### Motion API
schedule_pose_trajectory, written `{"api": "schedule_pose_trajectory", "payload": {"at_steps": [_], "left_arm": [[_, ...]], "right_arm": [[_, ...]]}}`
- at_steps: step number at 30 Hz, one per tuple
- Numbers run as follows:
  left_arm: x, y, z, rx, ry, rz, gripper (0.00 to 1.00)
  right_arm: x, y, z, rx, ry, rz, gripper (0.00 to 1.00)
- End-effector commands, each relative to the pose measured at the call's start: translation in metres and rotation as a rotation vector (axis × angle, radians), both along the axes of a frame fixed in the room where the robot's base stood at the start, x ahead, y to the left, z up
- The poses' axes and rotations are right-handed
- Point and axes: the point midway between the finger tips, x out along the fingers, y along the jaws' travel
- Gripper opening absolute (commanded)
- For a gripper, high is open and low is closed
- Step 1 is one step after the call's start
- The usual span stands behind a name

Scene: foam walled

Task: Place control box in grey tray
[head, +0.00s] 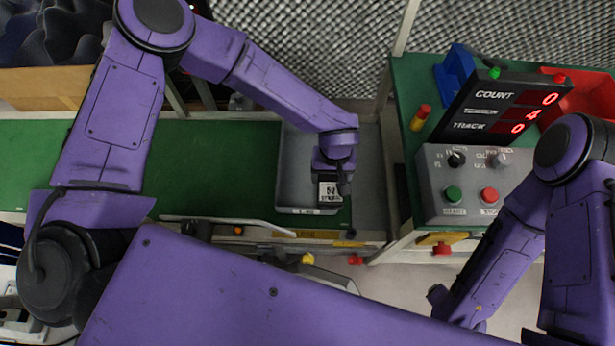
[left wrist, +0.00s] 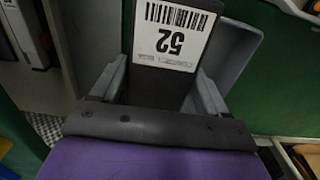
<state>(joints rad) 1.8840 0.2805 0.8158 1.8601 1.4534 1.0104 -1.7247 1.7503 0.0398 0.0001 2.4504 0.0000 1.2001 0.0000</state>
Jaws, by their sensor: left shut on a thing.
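In the head view, my left gripper (head: 333,175) points down over the right front part of the grey tray (head: 294,165). The tray lies on the green bench top, and its wall shows behind the box in the left wrist view (left wrist: 238,50). I cannot tell whether the box touches the tray floor. My right gripper is not visible.
A green-topped console (head: 410,110) on the right carries a grey button panel (head: 472,180), a dark counter display (head: 497,107), a blue holder (head: 455,72) and a red bin (head: 592,95). The green bench (head: 225,170) left of the tray is clear.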

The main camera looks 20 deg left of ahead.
Motion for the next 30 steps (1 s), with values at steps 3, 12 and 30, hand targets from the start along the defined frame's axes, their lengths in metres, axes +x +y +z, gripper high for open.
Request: {"api": "schedule_pose_trajectory", "payload": {"at_steps": [3,12,30], "left_arm": [[0.007,0.029,-0.021,0.000,0.002,0.002,0.31],[0.014,0.056,-0.055,-0.001,0.001,-0.002,0.31],[0.018,0.068,-0.103,-0.001,0.000,-0.003,0.31]], "right_arm": [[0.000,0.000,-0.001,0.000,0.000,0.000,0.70],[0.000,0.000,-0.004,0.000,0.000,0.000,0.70],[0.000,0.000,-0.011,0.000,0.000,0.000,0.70]]}}
